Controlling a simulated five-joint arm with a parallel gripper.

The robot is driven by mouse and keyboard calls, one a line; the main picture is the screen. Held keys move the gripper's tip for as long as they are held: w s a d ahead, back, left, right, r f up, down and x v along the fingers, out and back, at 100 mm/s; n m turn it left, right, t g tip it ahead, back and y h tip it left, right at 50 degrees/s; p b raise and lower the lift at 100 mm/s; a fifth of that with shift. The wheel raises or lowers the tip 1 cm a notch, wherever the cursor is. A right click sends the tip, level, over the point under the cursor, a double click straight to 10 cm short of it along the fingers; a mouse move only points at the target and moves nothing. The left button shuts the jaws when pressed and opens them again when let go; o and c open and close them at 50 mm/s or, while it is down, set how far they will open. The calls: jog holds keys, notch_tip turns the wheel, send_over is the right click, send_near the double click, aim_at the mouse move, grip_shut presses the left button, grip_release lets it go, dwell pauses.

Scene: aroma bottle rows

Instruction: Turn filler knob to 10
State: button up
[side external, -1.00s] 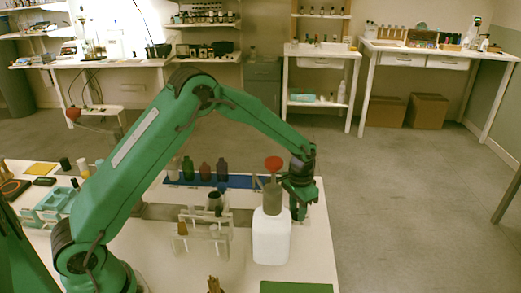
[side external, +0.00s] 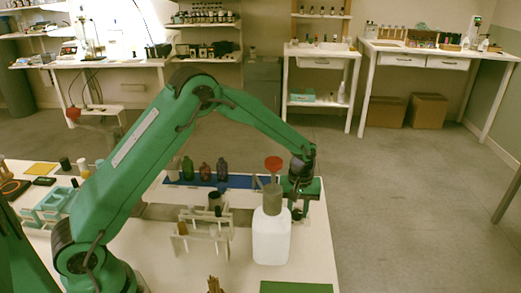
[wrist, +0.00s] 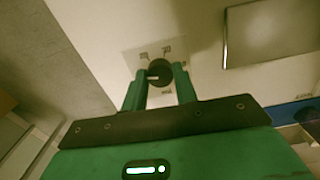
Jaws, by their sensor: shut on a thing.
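The dark round filler knob (wrist: 160,71) sits on a pale plate (wrist: 134,60) with small dark markings around it, too small to read surely. A light pointer line on the knob points left in the wrist view. My gripper (wrist: 159,80) is shut on the knob, one green finger on each side. In the side view my gripper (side external: 297,212) is low at the right end of the table, just behind the white jug (side external: 271,242). The knob is not clear in that view.
Dark bottles (side external: 205,172) stand on a blue strip (side external: 240,182) at the back. A green mat (side external: 296,287) lies in front.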

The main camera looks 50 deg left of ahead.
aim_at(297, 212)
jog(key=shift+r+n, duration=0.1)
jog(key=shift+n, duration=1.2)
jog(key=o, duration=1)
jog(key=shift+c, duration=0.2)
jog(key=shift+r, duration=3.85)
